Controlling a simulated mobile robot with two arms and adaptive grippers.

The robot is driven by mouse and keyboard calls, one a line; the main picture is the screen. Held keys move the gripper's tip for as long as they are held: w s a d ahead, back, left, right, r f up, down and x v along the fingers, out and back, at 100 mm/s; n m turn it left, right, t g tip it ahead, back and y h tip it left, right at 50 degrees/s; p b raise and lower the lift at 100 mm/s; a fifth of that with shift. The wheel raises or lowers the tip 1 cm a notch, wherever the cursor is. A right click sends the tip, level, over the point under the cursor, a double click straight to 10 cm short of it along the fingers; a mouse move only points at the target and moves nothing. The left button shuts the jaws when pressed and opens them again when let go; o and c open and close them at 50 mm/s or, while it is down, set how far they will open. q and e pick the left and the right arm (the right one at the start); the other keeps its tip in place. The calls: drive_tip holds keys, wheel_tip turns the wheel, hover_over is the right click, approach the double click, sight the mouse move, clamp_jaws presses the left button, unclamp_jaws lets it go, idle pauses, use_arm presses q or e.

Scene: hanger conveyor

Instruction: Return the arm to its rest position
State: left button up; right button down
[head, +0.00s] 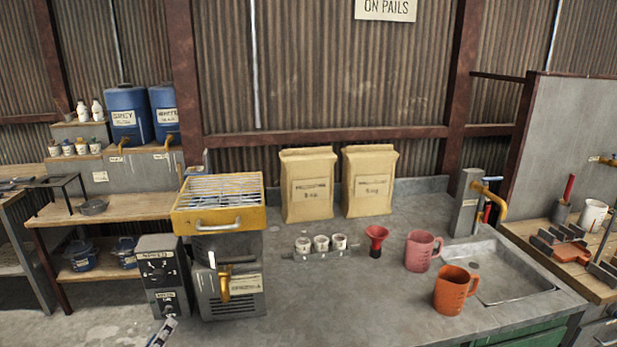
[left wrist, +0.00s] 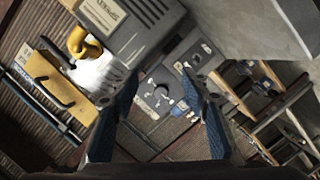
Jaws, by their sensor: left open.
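My left gripper (head: 162,333) shows only in part at the bottom edge of the head view, just in front of the dark control box (head: 163,275) with knobs. In the left wrist view its two blue-padded fingers (left wrist: 165,88) stand apart with nothing held between them. Beyond the fingers the control box (left wrist: 160,90) shows, tilted in the picture. The grey machine (head: 230,285) with a yellow tap and a yellow wire-topped tray (head: 220,222) stands right of the control box. I cannot make out my right gripper in either view.
The grey counter (head: 340,310) holds three small white cups (head: 321,244), a red funnel (head: 376,240), a pink jug (head: 421,250) and an orange jug (head: 455,289) beside a sink (head: 515,270). Two paper sacks (head: 307,186) stand behind. Wooden shelves (head: 100,209) are at left.

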use_arm(q)
drive_tip(key=s+d+f+m+g+h, duration=0.2)
drive_tip(key=s+d+f+m+g, duration=0.25)
drive_tip(key=s+d+f, duration=0.35)
drive_tip(key=s+d+f+m+g, duration=0.2)
drive_tip(key=s+d+m+g, duration=0.1)
drive_tip(key=s, duration=0.4)
drive_tip(key=s+d+f+m+g+y, duration=0.1)
drive_tip(key=s+d+m+g, duration=0.1)
drive_tip(key=s, duration=0.5)
drive_tip(key=s+d+f+m+g, duration=0.2)
drive_tip(key=s+d+m+g, duration=0.1)
drive_tip(key=s, duration=0.4)
wheel_tip(320, 180, down, 28)
drive_tip(key=s+g, duration=0.2)
drive_tip(key=s+a+f+b, duration=0.1)
drive_tip(key=s+a+f, duration=0.2)
drive_tip(key=s+f, duration=1.2)
drive_tip(key=shift+s+f+g, duration=0.3)
drive_tip(key=shift+s+g, duration=0.05)
drive_tip(key=shift+s, duration=0.65)
